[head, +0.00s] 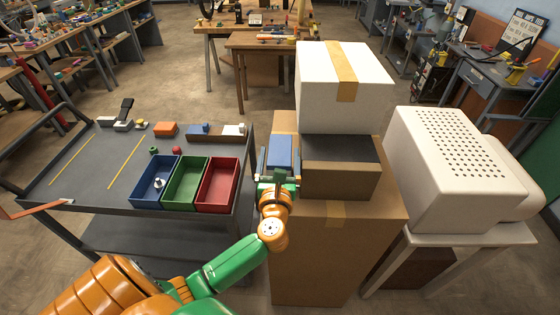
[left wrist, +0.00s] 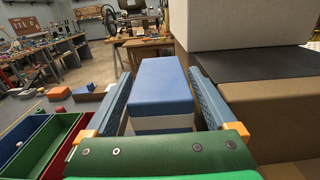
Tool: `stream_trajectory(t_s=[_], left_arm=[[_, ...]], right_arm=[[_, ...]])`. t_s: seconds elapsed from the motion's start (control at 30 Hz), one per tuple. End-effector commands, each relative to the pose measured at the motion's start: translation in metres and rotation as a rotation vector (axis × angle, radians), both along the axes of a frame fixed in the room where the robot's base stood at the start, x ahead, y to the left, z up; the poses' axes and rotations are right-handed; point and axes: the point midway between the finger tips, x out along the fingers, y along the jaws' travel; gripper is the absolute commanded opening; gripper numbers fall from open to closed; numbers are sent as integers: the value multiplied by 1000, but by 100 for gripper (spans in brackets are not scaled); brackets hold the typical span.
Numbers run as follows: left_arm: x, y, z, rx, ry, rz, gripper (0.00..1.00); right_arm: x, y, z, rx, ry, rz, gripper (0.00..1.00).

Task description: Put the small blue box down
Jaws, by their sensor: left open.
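The small blue box (head: 280,149) is at the left edge of the cardboard stack, beside the dark-topped brown box. In the left wrist view the blue box (left wrist: 162,88) looks upright, with a blue upper part and a pale lower part. My left gripper (head: 279,162) is open, with one finger on each side of the box; the left wrist view shows the gripper (left wrist: 158,92) with a gap visible on the left side. The box's underside is hidden, so I cannot tell what it rests on. My right gripper is not in view.
A large cardboard box (head: 318,260) stands below. A brown box (head: 340,181) and a white taped box (head: 325,90) are stacked close on the right. A grey cart (head: 90,185) with blue, green and red bins stands left. A perforated white case (head: 450,165) sits at right.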

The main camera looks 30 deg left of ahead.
Motion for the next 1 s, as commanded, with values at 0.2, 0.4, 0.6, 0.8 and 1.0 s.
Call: stream_trajectory(t_s=[0.2,0.4,0.6,0.8,1.0], left_arm=[[17,11,0,0,1,0,90],[17,10,0,-1,1,0,71],[17,10,0,-1,1,-1,17],[17,10,0,0,0,-1,0],[17,10,2,0,0,-1,0]], right_arm=[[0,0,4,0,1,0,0],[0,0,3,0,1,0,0],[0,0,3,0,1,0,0],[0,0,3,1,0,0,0],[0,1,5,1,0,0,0]])
